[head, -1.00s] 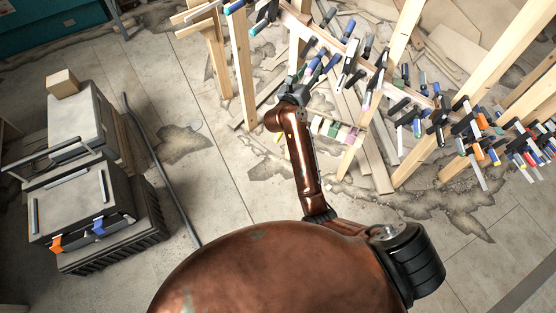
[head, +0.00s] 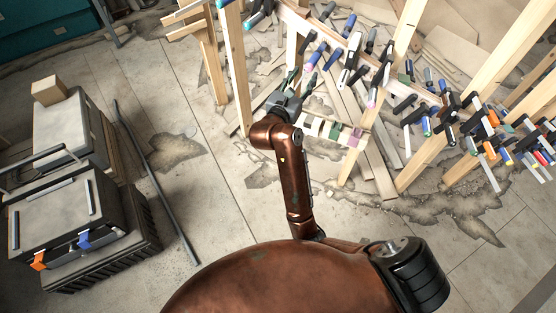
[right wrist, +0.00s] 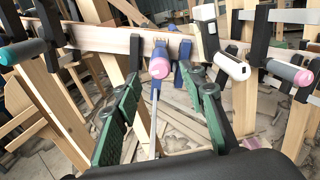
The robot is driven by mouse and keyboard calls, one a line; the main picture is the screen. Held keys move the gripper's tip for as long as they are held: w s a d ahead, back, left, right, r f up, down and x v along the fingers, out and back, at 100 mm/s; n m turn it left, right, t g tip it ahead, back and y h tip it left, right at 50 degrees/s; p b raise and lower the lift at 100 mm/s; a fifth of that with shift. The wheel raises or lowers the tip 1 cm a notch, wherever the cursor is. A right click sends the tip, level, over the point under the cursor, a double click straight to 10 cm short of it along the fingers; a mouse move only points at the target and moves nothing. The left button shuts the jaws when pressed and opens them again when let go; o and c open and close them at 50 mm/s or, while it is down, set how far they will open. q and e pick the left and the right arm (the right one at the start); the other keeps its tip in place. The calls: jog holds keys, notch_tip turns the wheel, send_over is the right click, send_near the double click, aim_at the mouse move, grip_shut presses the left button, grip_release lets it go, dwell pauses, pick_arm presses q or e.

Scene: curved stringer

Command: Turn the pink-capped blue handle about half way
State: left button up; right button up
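The pink-capped blue handle (right wrist: 160,64) points toward the camera in the right wrist view, hanging from a clamp on the wooden stringer (right wrist: 115,38). In the head view the blue handle (head: 316,55) is just beyond my right gripper (head: 298,83). My right gripper (right wrist: 162,80) is open, its two green-padded fingers spread to either side of the handle's line. The pink cap shows in the gap beyond the fingertips, and no finger visibly touches it. How far the handle reaches between the fingers is hard to tell. My left gripper is not in view.
A white handle (right wrist: 232,66) and a grey pink-capped handle (right wrist: 288,72) hang close on the right. A teal-capped handle (right wrist: 20,52) is at the left. Wooden posts (head: 235,65) flank the clamps. Toolboxes (head: 70,200) stand on the left; the floor between is mostly clear.

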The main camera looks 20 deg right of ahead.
jog(key=s+a+r+n+t, duration=0.3)
jog(key=s+r+n+t, duration=0.35)
jog(key=n+t, duration=0.65)
jog(key=a+f+n+y, duration=0.6)
jog(key=a+n+y, duration=0.3)
jog(key=n+y, duration=0.95)
jog(key=s+a+f+n+g, duration=0.1)
jog(key=s+f+n+g, duration=0.1)
jog(key=f, duration=0.5)
jog(key=s+a+f+n+g+y, duration=0.1)
jog(key=s+f+n+g, duration=0.2)
jog(key=f+n+g, duration=0.1)
jog(key=s+a+f+n+g, duration=0.1)
jog(key=f+n+g, duration=0.3)
jog(key=f, duration=0.5)
jog(key=shift+s+f+n, duration=0.3)
jog(key=shift+s+n, duration=0.45)
